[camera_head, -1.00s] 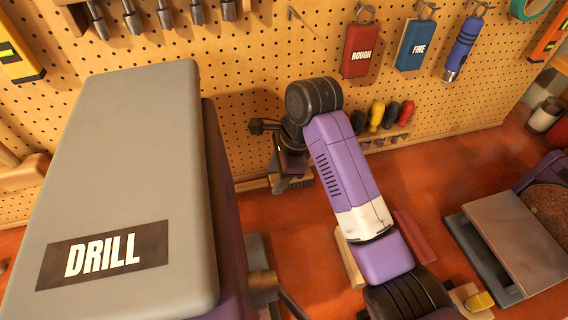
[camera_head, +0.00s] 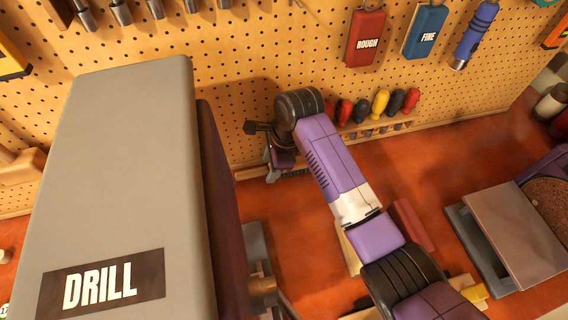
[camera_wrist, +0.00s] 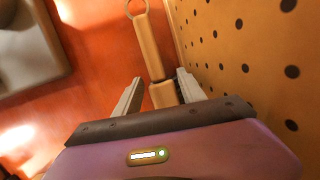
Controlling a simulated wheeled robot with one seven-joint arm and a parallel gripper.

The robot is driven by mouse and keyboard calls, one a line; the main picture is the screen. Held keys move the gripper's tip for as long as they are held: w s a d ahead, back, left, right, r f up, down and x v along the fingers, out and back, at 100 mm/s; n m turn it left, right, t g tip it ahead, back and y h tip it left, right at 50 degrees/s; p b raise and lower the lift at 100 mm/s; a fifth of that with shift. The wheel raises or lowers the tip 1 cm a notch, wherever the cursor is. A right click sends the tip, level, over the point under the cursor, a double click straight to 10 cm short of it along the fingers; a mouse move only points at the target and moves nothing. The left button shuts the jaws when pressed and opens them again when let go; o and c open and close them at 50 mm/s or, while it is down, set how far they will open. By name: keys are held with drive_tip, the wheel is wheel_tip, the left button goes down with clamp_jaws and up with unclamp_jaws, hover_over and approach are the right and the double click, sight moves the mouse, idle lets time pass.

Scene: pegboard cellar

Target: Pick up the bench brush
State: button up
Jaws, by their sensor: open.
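The bench brush (camera_wrist: 150,45) appears in the wrist view as a tan wooden handle with a ring at its far end. It lies close along the pegboard, over the red bench top. My gripper (camera_wrist: 160,76) is open, with one pale finger on each side of the handle in the picture. I cannot tell whether either finger touches it. The near part of the brush is hidden behind my gripper's body. In the head view my gripper (camera_head: 280,160) is low by the foot of the pegboard, and the brush is mostly hidden there.
The pegboard (camera_head: 240,60) rises right beside my gripper. Several screwdrivers (camera_head: 380,103) stand in a rack to the right. A large grey drill machine (camera_head: 120,180) fills the left. A red block (camera_head: 412,225) and a sander (camera_head: 515,240) are on the bench (camera_head: 440,190).

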drive_tip(key=shift+f, duration=0.1)
drive_tip(key=shift+c, duration=0.2)
clamp_jaws()
